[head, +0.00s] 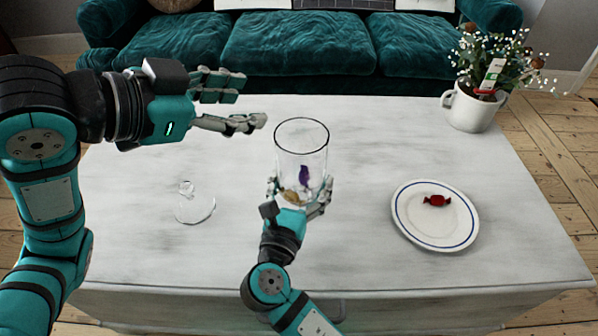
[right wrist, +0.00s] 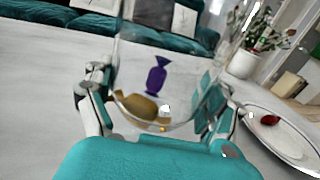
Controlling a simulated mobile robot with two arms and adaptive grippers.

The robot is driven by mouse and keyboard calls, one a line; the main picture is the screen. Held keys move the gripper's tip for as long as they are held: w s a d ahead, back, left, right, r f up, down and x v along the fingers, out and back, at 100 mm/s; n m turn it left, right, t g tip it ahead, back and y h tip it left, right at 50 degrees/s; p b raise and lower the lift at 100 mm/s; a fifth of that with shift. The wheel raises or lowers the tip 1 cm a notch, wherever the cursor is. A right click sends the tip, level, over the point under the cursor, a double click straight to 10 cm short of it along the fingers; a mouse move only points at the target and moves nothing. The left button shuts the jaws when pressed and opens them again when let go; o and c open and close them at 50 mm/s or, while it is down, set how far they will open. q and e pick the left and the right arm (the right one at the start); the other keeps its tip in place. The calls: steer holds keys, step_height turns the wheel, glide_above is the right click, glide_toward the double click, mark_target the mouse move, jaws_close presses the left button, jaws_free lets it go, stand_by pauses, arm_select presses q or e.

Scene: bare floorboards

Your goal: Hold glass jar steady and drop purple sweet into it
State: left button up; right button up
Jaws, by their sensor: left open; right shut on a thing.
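The clear glass jar (head: 302,140) stands upright near the middle of the table, its mouth open. My right gripper (head: 301,192) is shut around its lower part; the fingers also show on both sides of the jar in the right wrist view (right wrist: 155,105). The purple sweet (head: 304,175) is inside the jar, upright, and shows through the glass in the right wrist view (right wrist: 156,76). A gold sweet (right wrist: 140,106) lies at the jar's bottom. I cannot tell whether the two touch. My left gripper (head: 252,99) is open and empty, just left of the jar's rim.
A glass lid (head: 197,207) with a knob lies on the table to the left. A white plate (head: 410,222) with a blue ring holds a red sweet (head: 437,201) on the right. A white flower pot (head: 470,110) stands at the back right. A teal sofa (head: 300,45) is behind the table.

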stand_by(0.3)
steer(key=o, duration=1.5)
steer(key=shift+s, duration=0.1)
